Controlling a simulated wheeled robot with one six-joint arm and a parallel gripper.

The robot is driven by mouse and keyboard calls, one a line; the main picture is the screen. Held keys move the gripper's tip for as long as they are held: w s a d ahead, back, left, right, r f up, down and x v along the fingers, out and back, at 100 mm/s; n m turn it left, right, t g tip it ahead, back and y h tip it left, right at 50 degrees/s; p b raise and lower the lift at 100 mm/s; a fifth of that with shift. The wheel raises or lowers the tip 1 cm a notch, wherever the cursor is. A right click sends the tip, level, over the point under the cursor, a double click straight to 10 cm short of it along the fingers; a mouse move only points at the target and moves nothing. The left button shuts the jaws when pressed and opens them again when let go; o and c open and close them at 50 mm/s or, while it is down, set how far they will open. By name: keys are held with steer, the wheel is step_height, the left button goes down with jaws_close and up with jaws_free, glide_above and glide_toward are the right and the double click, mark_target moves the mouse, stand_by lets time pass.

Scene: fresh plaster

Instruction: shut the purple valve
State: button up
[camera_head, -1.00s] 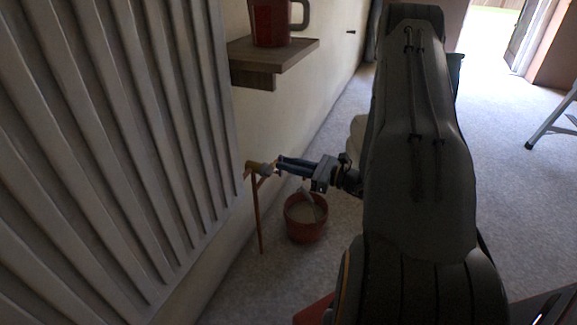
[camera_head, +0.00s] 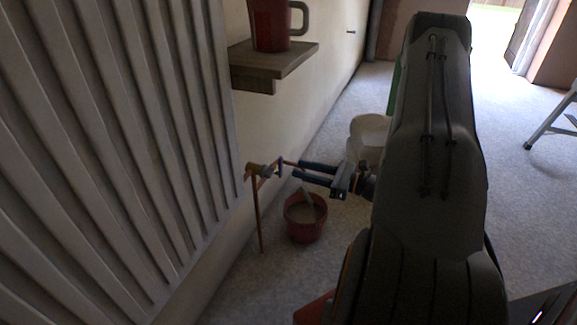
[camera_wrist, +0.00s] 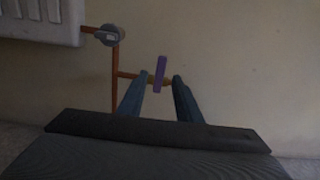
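The purple valve (camera_wrist: 160,73) has a flat bar handle. In the wrist view it stands nearly upright, across a short horizontal copper pipe (camera_wrist: 128,75). In the head view it is a thin purple sliver (camera_head: 280,166) beside the radiator's lower corner. My gripper (camera_head: 297,169) is open, its two blue fingers spread and pointing left at the valve, just short of it. In the wrist view the fingertips (camera_wrist: 160,78) lie on either side of the handle, the left one closer. No contact shows.
A ribbed radiator (camera_head: 120,140) fills the left, with a grey knob (camera_wrist: 108,36) at its corner. A shelf (camera_head: 275,65) with a red mug (camera_head: 270,25) is above. A red bucket (camera_head: 306,222) stands below my gripper and a white bucket (camera_head: 368,130) behind it.

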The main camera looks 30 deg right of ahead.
steer(key=p+v, duration=0.1)
steer(key=v, duration=0.5)
steer(key=shift+s, duration=0.1)
stand_by(0.5)
